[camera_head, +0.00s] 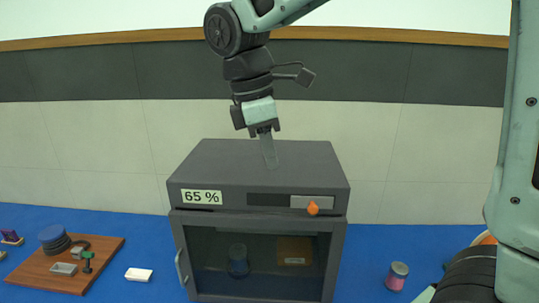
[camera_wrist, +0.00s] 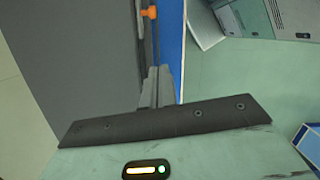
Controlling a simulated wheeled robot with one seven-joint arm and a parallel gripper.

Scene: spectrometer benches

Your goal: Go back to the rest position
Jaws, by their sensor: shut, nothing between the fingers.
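My gripper (camera_head: 270,152) points down over the top of a dark grey cabinet (camera_head: 255,160) in the head view. Its fingers are together with nothing between them. In the wrist view my gripper (camera_wrist: 157,85) shows with its fingers closed, near the cabinet's grey top and an orange knob (camera_wrist: 150,12). The same orange knob (camera_head: 312,208) sits on the cabinet's front in the head view. The cabinet door (camera_head: 256,290) looks shut, with a handle at its left. I cannot tell whether the fingertips touch the cabinet.
Behind the cabinet's glass are a dark blue jar (camera_head: 238,262) and a brown box (camera_head: 294,250). A wooden board (camera_head: 95,262) with small parts lies left. A white block (camera_head: 138,274) lies beside it.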

